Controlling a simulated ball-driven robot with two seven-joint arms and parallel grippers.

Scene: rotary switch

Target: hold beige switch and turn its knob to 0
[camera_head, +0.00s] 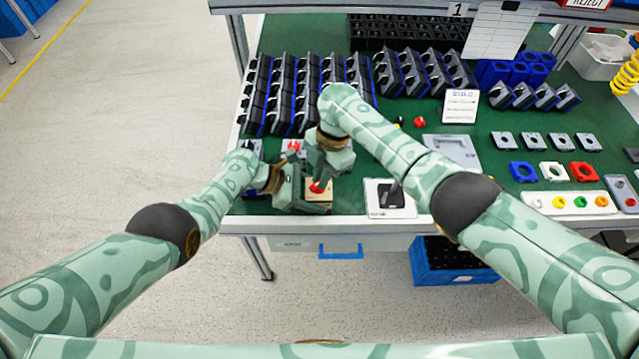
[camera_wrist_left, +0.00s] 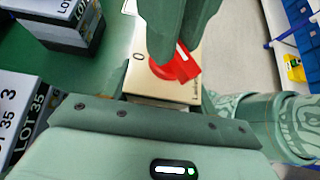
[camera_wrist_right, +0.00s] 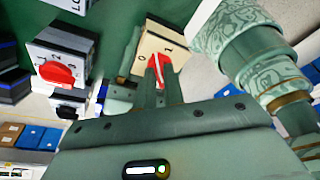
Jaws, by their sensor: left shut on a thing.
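The beige switch (camera_head: 327,198) is at the bench's front edge, with a red knob (camera_head: 317,187) on its face. My left gripper (camera_head: 298,196) is shut on the switch's body from the left. In the left wrist view the switch (camera_wrist_left: 196,82) shows a 0 beside its red knob (camera_wrist_left: 178,66). My right gripper (camera_head: 322,178) is over the switch, its fingertips at the knob. In the right wrist view the fingers (camera_wrist_right: 155,72) lie along the red knob, and the switch (camera_wrist_right: 160,38) shows 0 and 1. Whether they grip the knob is unclear. The fingers partly hide it.
A grey-white switch with a red knob (camera_wrist_right: 60,73) is close by in the right wrist view. A white plate with a black switch (camera_head: 391,197) stands right of the beige switch.

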